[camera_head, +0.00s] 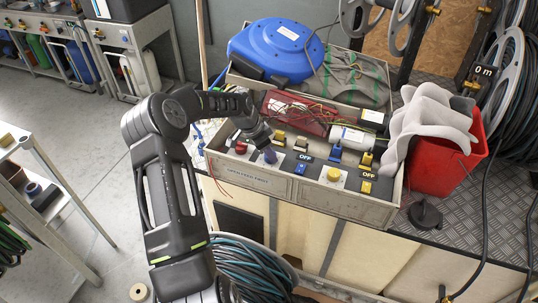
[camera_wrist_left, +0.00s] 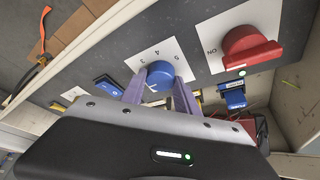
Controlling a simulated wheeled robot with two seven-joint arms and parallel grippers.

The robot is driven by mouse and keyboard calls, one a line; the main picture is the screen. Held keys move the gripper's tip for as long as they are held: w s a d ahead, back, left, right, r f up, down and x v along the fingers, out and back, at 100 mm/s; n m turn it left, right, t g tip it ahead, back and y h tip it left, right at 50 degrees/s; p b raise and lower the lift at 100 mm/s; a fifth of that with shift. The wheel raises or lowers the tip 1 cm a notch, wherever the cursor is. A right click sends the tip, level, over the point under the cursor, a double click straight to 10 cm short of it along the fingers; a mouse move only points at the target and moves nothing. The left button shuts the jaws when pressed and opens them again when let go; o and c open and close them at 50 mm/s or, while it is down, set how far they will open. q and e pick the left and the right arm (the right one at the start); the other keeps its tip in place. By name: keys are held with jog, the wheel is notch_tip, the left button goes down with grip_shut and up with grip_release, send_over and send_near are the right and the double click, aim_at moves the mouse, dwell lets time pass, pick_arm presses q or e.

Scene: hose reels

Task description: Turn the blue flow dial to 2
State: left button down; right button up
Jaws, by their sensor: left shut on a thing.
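The blue flow dial (camera_wrist_left: 161,74) sits on a white square plate in the left wrist view. The numbers 3, 4 and 5 show around its edge; other numbers are hidden. A small white mark shows on the dial near my gripper, but I cannot tell which number it points to. My left gripper (camera_wrist_left: 158,92) has its purple fingers on either side of the dial, shut on it. In the head view my left gripper (camera_head: 269,155) is down at the control panel (camera_head: 262,184) and covers the dial. My right gripper is not in view.
A red switch (camera_wrist_left: 252,49) marked ON stands beside the dial. A blue switch (camera_head: 335,152), yellow switches and a yellow button (camera_head: 334,174) are to the right on the panel. A red bucket (camera_head: 447,168) with grey cloth stands further right. A blue reel (camera_head: 276,48) lies behind.

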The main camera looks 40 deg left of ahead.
pick_arm(q)
jog(key=shift+a+m+h+b, duration=0.1)
jog(key=shift+m+h+b, duration=0.45)
jog(key=shift+m, duration=0.65)
jog(key=shift+g, duration=0.3)
jog(key=shift+y, duration=0.25)
jog(key=c, duration=0.9)
grip_release()
jog(key=b+v, duration=0.1)
jog(key=v, duration=0.6)
jog(key=shift+r+b, duration=0.3)
jog(key=shift+r, duration=0.05)
jog(key=shift+s+a, duration=0.1)
jog(key=shift+a, duration=0.05)
